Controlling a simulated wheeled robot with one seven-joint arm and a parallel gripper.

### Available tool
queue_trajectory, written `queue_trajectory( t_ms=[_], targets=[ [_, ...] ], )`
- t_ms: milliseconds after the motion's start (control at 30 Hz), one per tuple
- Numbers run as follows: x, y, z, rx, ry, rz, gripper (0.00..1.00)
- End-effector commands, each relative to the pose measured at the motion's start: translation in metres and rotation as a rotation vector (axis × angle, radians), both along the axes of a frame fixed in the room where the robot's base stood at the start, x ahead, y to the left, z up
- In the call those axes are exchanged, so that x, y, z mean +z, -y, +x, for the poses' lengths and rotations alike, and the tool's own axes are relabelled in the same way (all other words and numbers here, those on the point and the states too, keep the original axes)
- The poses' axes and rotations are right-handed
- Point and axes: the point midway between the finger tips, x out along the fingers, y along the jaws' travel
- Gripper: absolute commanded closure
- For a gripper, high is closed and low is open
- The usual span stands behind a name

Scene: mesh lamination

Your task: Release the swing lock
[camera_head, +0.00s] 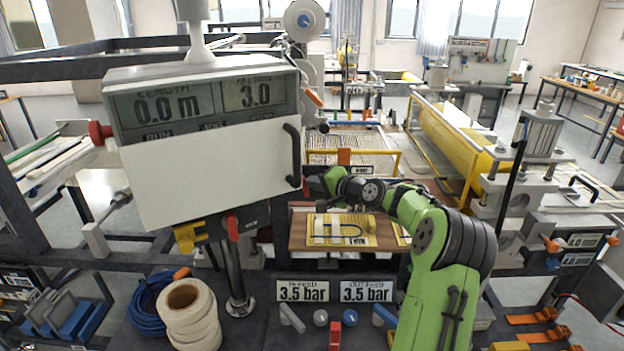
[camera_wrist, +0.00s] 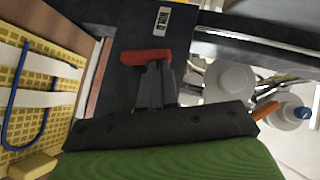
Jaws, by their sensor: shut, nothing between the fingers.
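A red lever (camera_head: 232,228) hangs from a dark box under the tilted display panel (camera_head: 215,160). A red bar (camera_wrist: 145,57) shows across my fingertips in the wrist view, close to a small white label (camera_wrist: 163,18). I cannot tell for sure whether it is the same lever, or whether it touches the fingers. My gripper (camera_head: 307,184) reaches left to the panel's lower right edge, near the black handle (camera_head: 293,155). Its dark fingers (camera_wrist: 154,82) are together in the wrist view, with nothing between them. No part is clearly marked as the swing lock.
A yellow grid mat (camera_head: 368,239) lies on a wooden board below my gripper. Pressure readouts (camera_head: 303,290), a white roll (camera_head: 188,318) and a blue coil (camera_head: 148,305) are at the front. The panel's post (camera_head: 237,280) stands left of my arm.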

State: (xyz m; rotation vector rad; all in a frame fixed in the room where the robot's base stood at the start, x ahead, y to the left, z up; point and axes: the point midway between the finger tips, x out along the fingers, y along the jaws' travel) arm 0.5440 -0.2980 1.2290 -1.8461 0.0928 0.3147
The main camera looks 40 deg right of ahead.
Motion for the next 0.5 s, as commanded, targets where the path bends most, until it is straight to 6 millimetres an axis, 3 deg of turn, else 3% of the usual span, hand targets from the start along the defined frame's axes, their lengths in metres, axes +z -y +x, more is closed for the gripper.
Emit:
queue_trajectory(
  t_ms=[100, 500],
  targets=[
    [0.0099, 0.0007, 0.0031, 0.004, -0.066, -0.092, 1.0],
    [0.0114, -0.0065, 0.0102, 0.002, -0.263, -0.348, 1.0]
  ],
)
